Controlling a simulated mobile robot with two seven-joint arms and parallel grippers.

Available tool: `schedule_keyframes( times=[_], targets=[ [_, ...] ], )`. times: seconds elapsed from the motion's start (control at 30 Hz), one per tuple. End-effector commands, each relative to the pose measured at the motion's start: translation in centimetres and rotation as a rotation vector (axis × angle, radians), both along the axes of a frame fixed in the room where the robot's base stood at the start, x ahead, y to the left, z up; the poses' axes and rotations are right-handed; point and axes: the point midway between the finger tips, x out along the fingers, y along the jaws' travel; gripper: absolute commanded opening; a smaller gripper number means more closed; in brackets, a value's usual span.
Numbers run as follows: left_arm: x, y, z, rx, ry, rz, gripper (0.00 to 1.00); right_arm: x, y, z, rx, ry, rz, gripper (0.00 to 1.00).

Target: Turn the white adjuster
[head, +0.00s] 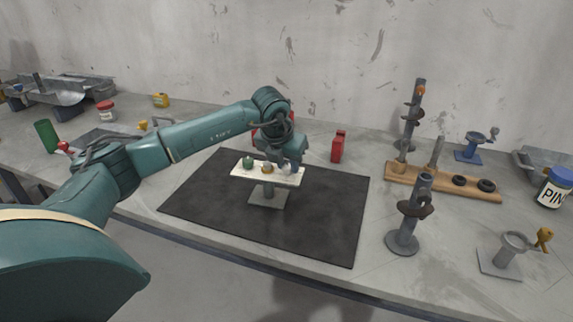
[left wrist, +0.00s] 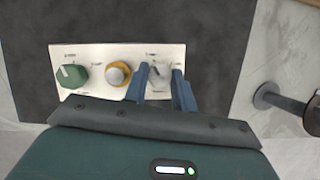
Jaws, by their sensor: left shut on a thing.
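The white adjuster (left wrist: 159,74) is a knob at the right end of a white panel (left wrist: 100,51) in the left wrist view. My left gripper (left wrist: 161,76) has its two blue fingers on either side of this knob and is shut on it. In the head view my left gripper (head: 290,164) comes down over the right end of the panel (head: 238,173), and the white knob is mostly hidden there. A yellow-ringed knob (left wrist: 118,73) is in the panel's middle and a green knob (left wrist: 71,75) at its left. My right gripper is not in view.
The panel stands on a grey base plate (head: 266,201) on a black mat (head: 325,227). A red container (head: 338,147) stands behind to the right. A wooden rack (head: 440,183) and a grey post stand (head: 404,240) are farther right. The mat's front and right parts are clear.

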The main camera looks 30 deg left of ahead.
Motion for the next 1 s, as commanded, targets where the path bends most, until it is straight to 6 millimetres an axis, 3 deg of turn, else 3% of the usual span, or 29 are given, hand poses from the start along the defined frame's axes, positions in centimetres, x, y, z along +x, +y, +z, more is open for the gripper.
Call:
schedule_keyframes(
  times=[1.0],
  targets=[
    [0.3, -0.5, 0.0, -0.001, 0.001, 0.934, 0.03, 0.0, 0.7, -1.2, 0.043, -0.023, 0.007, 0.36]
  ],
)
